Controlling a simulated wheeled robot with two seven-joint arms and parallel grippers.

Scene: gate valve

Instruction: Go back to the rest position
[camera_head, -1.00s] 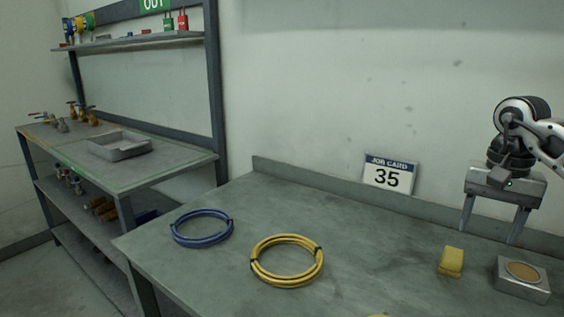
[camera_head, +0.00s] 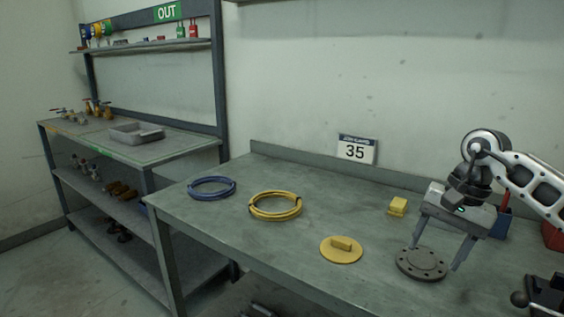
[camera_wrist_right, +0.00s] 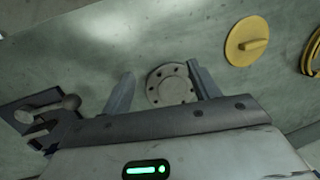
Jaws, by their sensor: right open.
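My right gripper (camera_head: 436,259) hangs fingers-down over the right part of the workbench (camera_head: 210,225). Its two fingers are wide apart with nothing between them. A grey round flange with bolt holes (camera_head: 421,264) lies flat on the bench below the fingers, and I cannot judge the gap in height from the head view. In the right wrist view the fingers (camera_wrist_right: 160,72) are spread and the flange (camera_wrist_right: 170,86) shows beyond them, not gripped. My left gripper is not in view.
A yellow disc with a handle (camera_head: 341,250), a yellow block (camera_head: 398,206), a yellow coil (camera_head: 275,206) and a blue coil (camera_head: 212,188) lie on the bench. A dark fixture (camera_head: 545,297) stands at the right edge. A shelf unit (camera_head: 185,142) stands left.

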